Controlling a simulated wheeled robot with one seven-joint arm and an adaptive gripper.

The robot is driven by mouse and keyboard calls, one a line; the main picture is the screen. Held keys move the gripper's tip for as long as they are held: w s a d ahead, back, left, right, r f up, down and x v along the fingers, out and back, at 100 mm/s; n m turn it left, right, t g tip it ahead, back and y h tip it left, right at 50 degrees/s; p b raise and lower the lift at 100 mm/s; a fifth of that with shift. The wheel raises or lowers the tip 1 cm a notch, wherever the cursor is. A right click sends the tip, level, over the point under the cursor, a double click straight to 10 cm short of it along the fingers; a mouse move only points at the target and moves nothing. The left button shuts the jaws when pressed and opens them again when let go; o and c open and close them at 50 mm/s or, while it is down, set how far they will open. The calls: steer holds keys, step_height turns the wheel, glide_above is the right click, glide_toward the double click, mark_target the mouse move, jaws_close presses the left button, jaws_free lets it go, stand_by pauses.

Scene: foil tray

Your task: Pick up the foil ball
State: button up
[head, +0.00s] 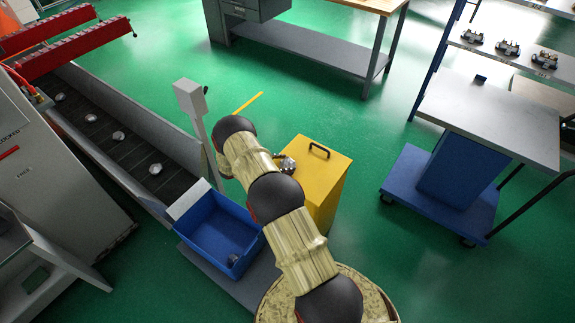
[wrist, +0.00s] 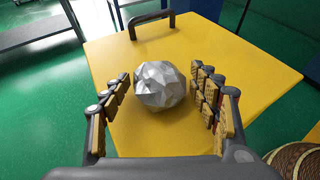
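A crumpled silver foil ball (wrist: 160,86) rests on the yellow top of a box (wrist: 240,70) in the wrist view. My gripper (wrist: 163,92) is open, with one finger on each side of the ball and a gap between each finger and the foil. In the head view the ball (head: 288,167) shows small at the left edge of the yellow box (head: 325,165), beside my gripper, which is largely hidden there by my arm.
A black handle (wrist: 150,22) rises from the box top behind the ball. A blue bin (head: 205,225) holding a grey lump stands left of the box. A conveyor (head: 125,140) carries several silver lumps. A blue cart (head: 450,190) stands right, with open green floor between.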

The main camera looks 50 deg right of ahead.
steer(key=c, duration=0.9)
